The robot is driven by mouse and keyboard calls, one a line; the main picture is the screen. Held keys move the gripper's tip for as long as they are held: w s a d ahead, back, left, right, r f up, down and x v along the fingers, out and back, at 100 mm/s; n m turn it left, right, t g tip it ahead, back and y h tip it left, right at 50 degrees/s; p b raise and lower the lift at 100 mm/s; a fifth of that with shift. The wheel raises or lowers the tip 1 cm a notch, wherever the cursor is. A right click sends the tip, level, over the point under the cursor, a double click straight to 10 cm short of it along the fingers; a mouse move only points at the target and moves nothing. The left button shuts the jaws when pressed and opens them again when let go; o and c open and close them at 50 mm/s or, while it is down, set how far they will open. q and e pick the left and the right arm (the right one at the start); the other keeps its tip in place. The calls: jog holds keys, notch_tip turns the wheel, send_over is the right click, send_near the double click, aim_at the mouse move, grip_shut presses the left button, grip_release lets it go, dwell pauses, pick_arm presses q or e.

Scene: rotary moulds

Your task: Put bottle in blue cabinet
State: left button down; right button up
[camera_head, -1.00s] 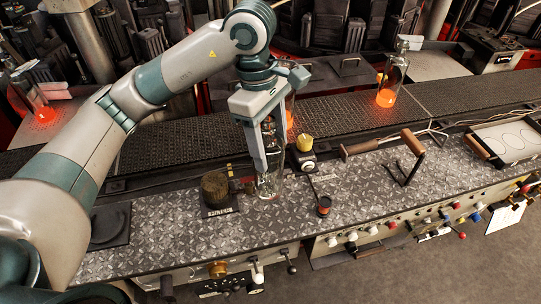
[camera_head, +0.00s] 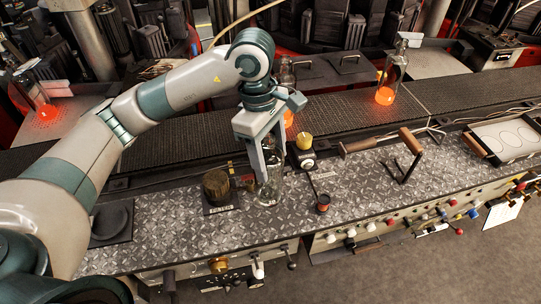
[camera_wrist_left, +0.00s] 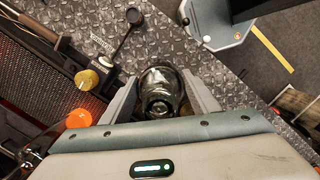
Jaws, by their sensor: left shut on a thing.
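A clear glass bottle (camera_head: 268,188) stands upright at the metal-plated counter (camera_head: 350,200), just right of the filter block. My left gripper (camera_head: 270,168) comes down over it from above and is shut on it. In the left wrist view the bottle (camera_wrist_left: 160,92) shows end-on between the two fingers of my left gripper (camera_wrist_left: 163,95). Whether the bottle's base touches the counter is hard to tell. My right gripper is not in view. I cannot pick out a blue cabinet in these views.
A handled frame (camera_head: 405,160) stands further right. Behind, a conveyor (camera_head: 340,112) carries glowing bottles (camera_head: 386,95).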

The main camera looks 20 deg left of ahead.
pick_arm(q)
jog(key=shift+f, duration=0.1)
jog(key=c, duration=0.7)
grip_release()
jog(key=shift+o, duration=0.2)
